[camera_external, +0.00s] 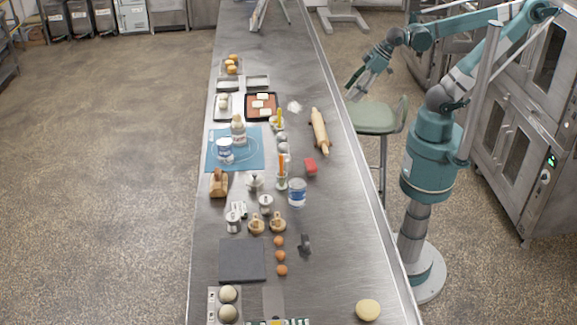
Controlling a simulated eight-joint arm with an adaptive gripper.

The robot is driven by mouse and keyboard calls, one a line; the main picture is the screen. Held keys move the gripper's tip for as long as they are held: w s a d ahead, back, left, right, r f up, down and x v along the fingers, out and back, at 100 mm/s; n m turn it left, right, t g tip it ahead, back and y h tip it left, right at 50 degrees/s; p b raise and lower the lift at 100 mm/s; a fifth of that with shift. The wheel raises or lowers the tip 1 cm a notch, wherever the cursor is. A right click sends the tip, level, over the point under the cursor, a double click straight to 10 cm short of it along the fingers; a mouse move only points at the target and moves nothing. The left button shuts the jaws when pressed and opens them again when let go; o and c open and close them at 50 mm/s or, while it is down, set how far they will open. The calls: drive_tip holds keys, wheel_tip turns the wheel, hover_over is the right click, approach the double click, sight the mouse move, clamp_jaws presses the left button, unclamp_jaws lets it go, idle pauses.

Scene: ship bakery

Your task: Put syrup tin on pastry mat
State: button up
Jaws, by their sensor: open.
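The blue pastry mat (255,164) lies flat on the left side of the long steel table. A second blue-and-white tin (297,193) stands upright on bare steel, to the right of and nearer than the mat. The labels are too small to read, so I cannot tell which tin is syrup.
A holder with orange-handled tools (282,177) stands left of the second tin. A green stool (376,117) stands beside the table. The table's far stretch and near right side are mostly clear.

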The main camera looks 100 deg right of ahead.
drive_tip(key=shift+s+f, duration=0.55)
drive_tip(key=shift+s, duration=0.25)
